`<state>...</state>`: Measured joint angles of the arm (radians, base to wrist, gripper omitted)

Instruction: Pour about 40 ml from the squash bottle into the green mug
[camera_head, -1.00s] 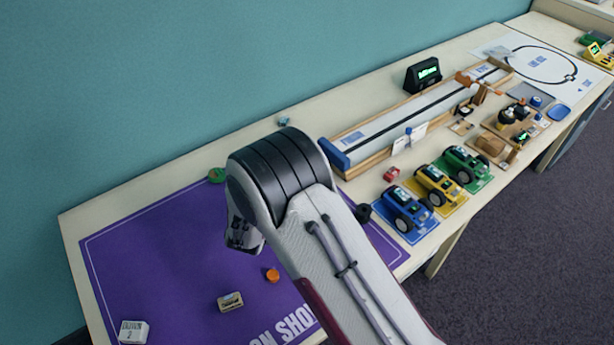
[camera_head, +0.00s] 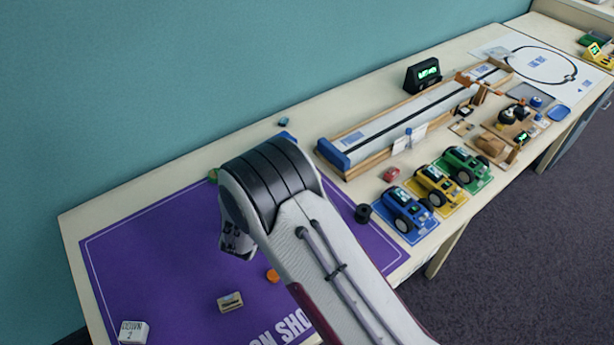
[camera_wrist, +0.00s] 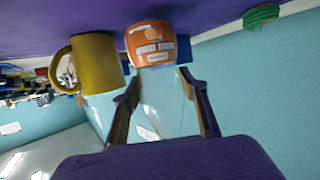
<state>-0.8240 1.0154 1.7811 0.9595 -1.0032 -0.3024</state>
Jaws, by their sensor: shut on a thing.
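In the wrist view, which is turned over so the table is at the top, my gripper (camera_wrist: 160,80) is shut on the squash bottle (camera_wrist: 152,45). The bottle looks clear between the fingers, with orange and a pale label at its far end. A mustard-yellow mug (camera_wrist: 97,65) with a handle stands beside it at the left. No clearly green mug shows. In the head view my arm hides the bottle and mug, and the fingertips are out of sight.
A green coil-like object (camera_wrist: 262,15) lies at the wrist view's upper right. On the purple mat (camera_head: 150,265) are a small tan block (camera_head: 230,301), an orange piece (camera_head: 272,276) and a white cube (camera_head: 133,331). A black roll (camera_head: 362,213) and model cars (camera_head: 405,212) are at the right.

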